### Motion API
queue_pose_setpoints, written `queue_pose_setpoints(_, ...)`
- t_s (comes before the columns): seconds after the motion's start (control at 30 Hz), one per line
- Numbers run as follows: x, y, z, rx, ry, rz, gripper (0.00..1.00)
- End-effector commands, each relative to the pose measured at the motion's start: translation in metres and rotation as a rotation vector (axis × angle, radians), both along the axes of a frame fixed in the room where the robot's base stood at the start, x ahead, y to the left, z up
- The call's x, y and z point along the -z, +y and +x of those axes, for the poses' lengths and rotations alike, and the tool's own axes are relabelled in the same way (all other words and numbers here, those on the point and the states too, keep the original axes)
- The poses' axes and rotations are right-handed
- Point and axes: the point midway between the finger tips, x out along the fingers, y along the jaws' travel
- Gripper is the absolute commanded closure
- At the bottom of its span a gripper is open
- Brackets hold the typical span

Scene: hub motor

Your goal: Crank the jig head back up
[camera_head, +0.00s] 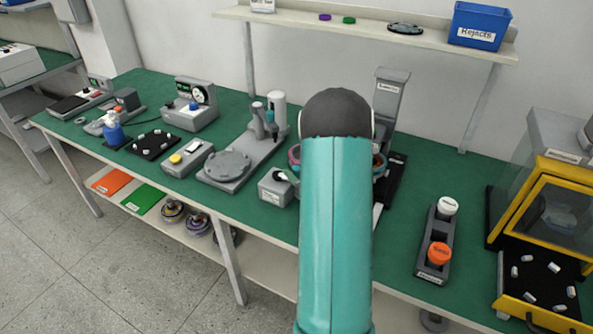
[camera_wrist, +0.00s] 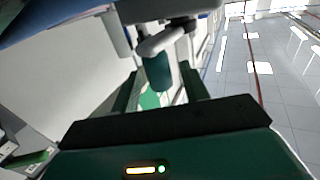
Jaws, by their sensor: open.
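In the head view my teal arm covers the middle of the bench and hides my gripper. Behind it stands a tall grey labelled column (camera_head: 388,100) on a black base (camera_head: 392,185); the label is too small to read, and any jig head or crank there is hidden. In the wrist view a dark teal cylindrical grip (camera_wrist: 158,72) hangs from a grey bent crank arm (camera_wrist: 165,38). My gripper (camera_wrist: 163,88) is open, one finger on each side of the grip in the picture. I cannot tell whether either finger touches it.
A grey stand with a round plate (camera_head: 227,165) and a small grey box (camera_head: 276,188) lie left of my arm. A grey holder with an orange knob (camera_head: 439,253) and a yellow-framed cabinet (camera_head: 540,205) stand right. A shelf (camera_head: 365,27) carries a blue Rejects bin (camera_head: 480,25).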

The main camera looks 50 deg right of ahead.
Motion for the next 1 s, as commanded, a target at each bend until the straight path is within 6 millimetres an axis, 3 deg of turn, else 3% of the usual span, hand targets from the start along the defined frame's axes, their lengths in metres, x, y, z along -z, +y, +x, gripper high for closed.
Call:
queue_pose_setpoints(0.13,-0.0004,-0.0016,0.0097,0.000,-0.001,0.001,0.55)
queue_pose_setpoints(0.4,-0.0003,-0.0018,0.0108,0.001,-0.001,0.001,0.57)
queue_pose_setpoints(0.63,-0.0003,-0.0018,0.0104,0.001,-0.001,0.001,1.00)
queue_pose_setpoints(1.0,-0.0001,0.0001,0.0128,0.000,0.000,0.000,1.00)
